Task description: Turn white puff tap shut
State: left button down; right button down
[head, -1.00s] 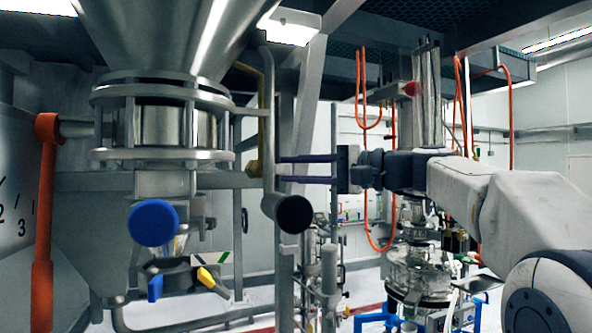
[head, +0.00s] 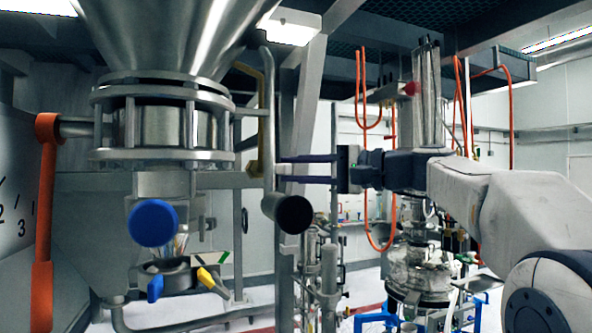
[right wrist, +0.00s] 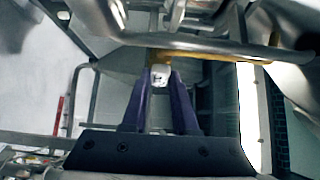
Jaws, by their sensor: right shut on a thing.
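My right gripper (head: 279,169) reaches in from the right in the head view, its two purple fingers pointing left at a grey vertical pipe. In the right wrist view my right gripper (right wrist: 160,80) has its fingertips drawn together on a small white piece, the white puff tap (right wrist: 160,74). A yellow pipe (right wrist: 195,56) runs just beyond the tips. My left gripper is not in view.
The steel sifter hopper (head: 170,35) stands at the left, with a round blue knob (head: 153,223) below it. A grey pipe with a black end (head: 293,214) hangs close below my right fingers. An orange lever (head: 43,220) stands at far left.

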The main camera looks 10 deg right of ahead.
jog(key=shift+w+a+r+m+g+h+p, duration=0.1)
jog(key=shift+w+r+m+g+h+p, duration=0.15)
jog(key=shift+r+m+g+h+p, duration=0.5)
jog(key=shift+w+r+m+g+h+p, duration=0.2)
jog(key=shift+r+m+g+h+p, duration=0.25)
jog(key=shift+r+m+g+h, duration=0.35)
jog(key=shift+r, duration=0.15)
jog(key=c, duration=0.7)
grip_release()
